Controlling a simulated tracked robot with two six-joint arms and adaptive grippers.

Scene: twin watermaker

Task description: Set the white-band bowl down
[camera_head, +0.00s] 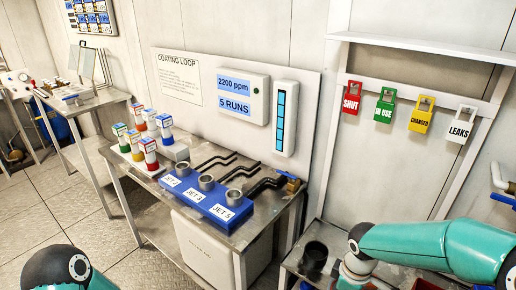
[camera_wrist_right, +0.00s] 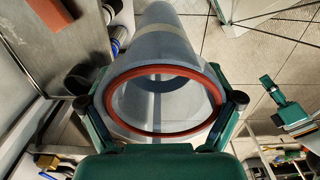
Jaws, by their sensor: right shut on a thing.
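The bowl (camera_wrist_right: 165,55) is a clear, greyish cylinder with an orange-red ring around its near, open rim. It fills the middle of the right wrist view, and a paler band shows near its far end. My right gripper (camera_wrist_right: 160,103) is shut on it, one dark-padded finger on each side of the rim.
A low metal bench with a black cup-like cylinder (camera_head: 314,256) stands by my right arm. The coating-loop table holds a blue jet block (camera_head: 207,197) and several small colored containers. Coloured tags hang on the wall rack (camera_head: 420,49). Tiled floor is open at left.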

